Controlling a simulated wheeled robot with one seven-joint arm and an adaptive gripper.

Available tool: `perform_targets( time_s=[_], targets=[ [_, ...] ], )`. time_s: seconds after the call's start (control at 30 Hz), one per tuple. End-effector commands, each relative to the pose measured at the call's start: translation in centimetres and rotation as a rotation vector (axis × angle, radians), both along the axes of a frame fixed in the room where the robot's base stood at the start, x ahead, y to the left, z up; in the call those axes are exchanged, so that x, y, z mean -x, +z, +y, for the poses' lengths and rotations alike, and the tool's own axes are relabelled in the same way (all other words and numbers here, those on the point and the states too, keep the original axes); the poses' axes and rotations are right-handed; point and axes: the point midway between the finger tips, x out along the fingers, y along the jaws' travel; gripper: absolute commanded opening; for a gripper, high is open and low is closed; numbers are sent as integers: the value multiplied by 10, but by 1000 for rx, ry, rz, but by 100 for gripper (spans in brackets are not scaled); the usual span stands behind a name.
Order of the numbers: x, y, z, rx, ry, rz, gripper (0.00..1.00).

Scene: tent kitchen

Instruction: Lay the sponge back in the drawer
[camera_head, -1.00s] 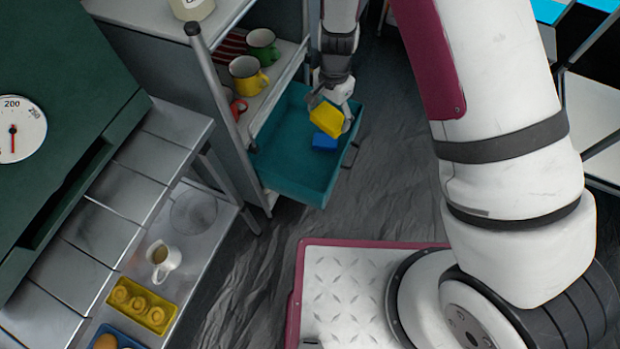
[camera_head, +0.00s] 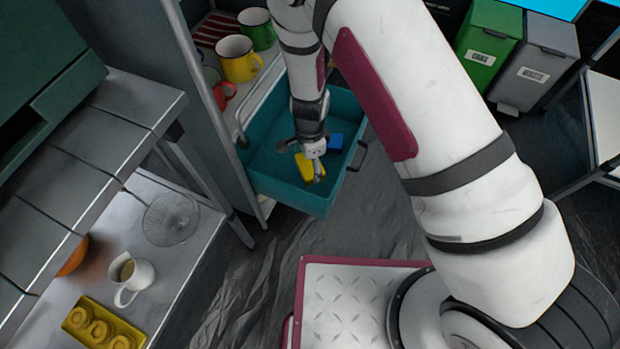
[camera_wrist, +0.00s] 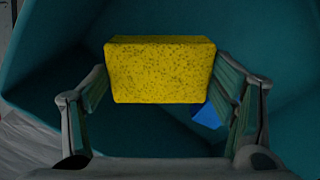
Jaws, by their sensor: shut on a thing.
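The yellow sponge (camera_wrist: 160,72) is held between the two fingers of my gripper (camera_wrist: 165,110) in the wrist view. In the head view my gripper (camera_head: 313,168) points down into the open teal drawer (camera_head: 285,190), near its front wall, with the sponge (camera_head: 305,166) partly hidden behind the fingers. I cannot tell whether the sponge touches the drawer floor. A blue object (camera_head: 335,141) lies in the drawer to the right of my gripper; part of it also shows in the wrist view (camera_wrist: 209,115).
Shelves beside the drawer hold a yellow mug (camera_head: 238,60), a green mug (camera_head: 257,28) and a red one (camera_head: 222,92). A metal counter at left bears a small jug (camera_head: 130,277) and a yellow tray (camera_head: 100,325). Green and grey bins (camera_head: 488,45) stand at the back right.

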Motion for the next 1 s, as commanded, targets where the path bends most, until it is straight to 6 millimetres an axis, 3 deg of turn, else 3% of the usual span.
perform_targets(
  time_s=[0.1, 0.5, 0.93, 0.97, 1.0],
  targets=[
    [0, -26, -1, 0, -1, 1, 38],
    [0, -72, 0, 0, 1, 1, 38],
    [0, -79, 0, 0, 2, 0, 38],
    [0, -79, 0, 0, 2, -1, 80],
    [0, -78, 0, 0, 2, -1, 89]
  ],
)
